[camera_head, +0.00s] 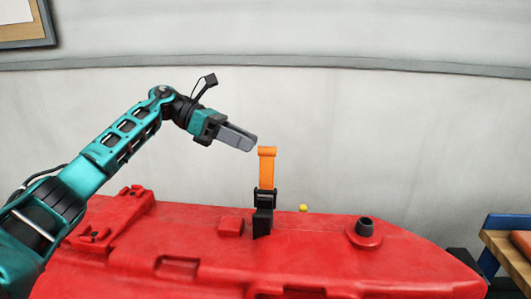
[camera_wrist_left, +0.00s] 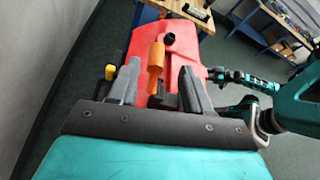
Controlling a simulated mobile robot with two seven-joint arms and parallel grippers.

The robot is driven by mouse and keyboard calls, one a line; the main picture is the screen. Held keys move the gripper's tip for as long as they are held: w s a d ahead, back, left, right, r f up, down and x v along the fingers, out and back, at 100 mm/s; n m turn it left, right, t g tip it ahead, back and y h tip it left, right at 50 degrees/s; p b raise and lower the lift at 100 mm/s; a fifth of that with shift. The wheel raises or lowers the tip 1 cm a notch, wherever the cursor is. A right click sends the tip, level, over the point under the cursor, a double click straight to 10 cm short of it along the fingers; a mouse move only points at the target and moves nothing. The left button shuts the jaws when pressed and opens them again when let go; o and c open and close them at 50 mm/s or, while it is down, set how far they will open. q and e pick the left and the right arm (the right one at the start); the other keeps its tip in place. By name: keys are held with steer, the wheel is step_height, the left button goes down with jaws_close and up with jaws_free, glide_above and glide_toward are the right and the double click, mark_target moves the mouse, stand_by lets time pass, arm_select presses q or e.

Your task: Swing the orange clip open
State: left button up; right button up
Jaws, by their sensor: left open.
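The orange clip (camera_head: 267,168) stands upright on a black base (camera_head: 263,212) on top of the red tank (camera_head: 190,222). My left gripper (camera_head: 252,143) comes in from the left, with its grey fingers just up and left of the clip's top. In the left wrist view, the gripper (camera_wrist_left: 160,66) is open, with its two fingers well apart. The orange clip (camera_wrist_left: 156,60) appears in the gap between them, and I see no finger closed on it. The depth between fingers and clip is hard to judge.
A black cap (camera_head: 365,227) rises from the tank on the right. A small yellow knob (camera_head: 303,208) shows behind the tank's top edge. A wooden bench with a blue frame (camera_head: 505,245) stands at far right.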

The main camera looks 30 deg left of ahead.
arm_select(q)
steer(key=v, duration=0.5)
steer(key=shift+s, duration=0.1)
stand_by(0.5)
